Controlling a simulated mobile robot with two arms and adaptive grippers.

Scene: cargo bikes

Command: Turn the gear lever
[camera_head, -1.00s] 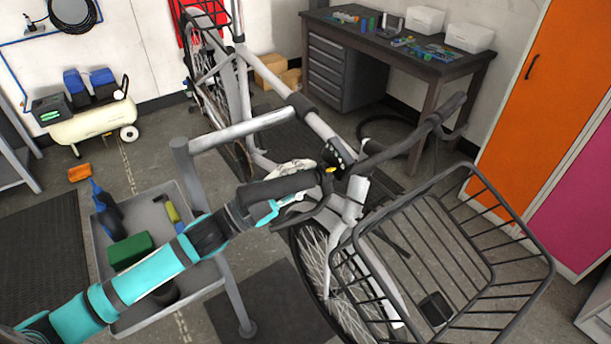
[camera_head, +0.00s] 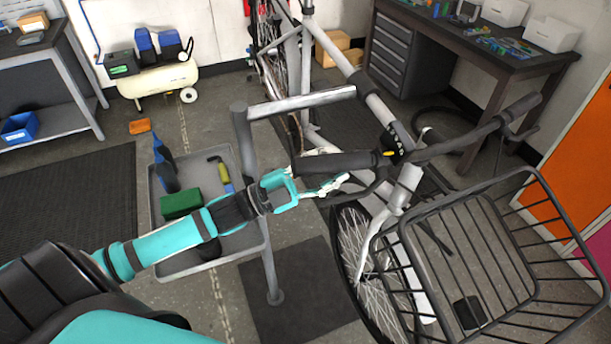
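The cargo bike's dark handlebar grip (camera_head: 335,163) points left from the stem. A small yellow mark (camera_head: 388,153) sits at its inner end; I cannot make out the gear lever clearly there. My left gripper (camera_head: 328,169) is at the outer part of this grip. One teal finger with a pale tip shows just below the grip, and a pale piece, perhaps the other fingertip, shows above and behind it. The fingers look spread, with nothing clearly clamped. Contact with the grip cannot be told. My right gripper is not in view.
A black wire basket (camera_head: 500,250) fills the right front. A grey tool tray (camera_head: 240,240) with a green block (camera_head: 181,203) stands behind my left arm. A workbench (camera_head: 470,45) is at the back right. Dark floor mats lie at left and below.

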